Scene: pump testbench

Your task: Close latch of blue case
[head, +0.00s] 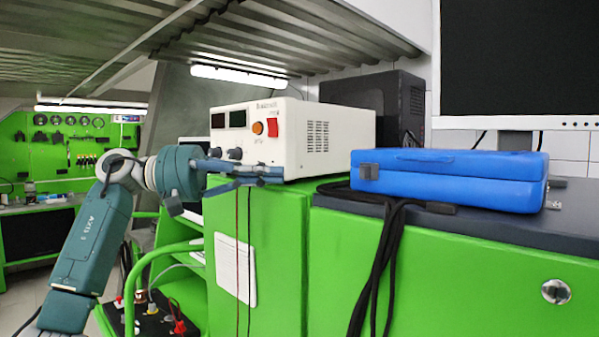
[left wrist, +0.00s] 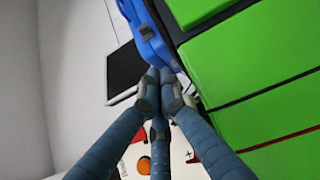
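The blue case (head: 450,178) lies flat on the dark top of the green cabinet, lid down. A grey latch (head: 368,172) sits on its left end; I cannot tell if it is fastened. Another small grey part (head: 557,182) shows at its right end. In the left wrist view the case (left wrist: 157,48) and a grey latch (left wrist: 145,31) appear beyond the fingertips. My left gripper (head: 275,173) is left of the case and apart from it, in front of the white power supply. Its fingers (left wrist: 160,82) are together with nothing visible between them. My right gripper is out of view.
The white power supply (head: 340,135) stands directly behind my left gripper. Black cables (head: 380,270) hang over the cabinet's front edge near the latch. A monitor (head: 520,65) stands behind the case. A metal shelf (head: 300,35) is overhead. Space in front of the case is mostly free.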

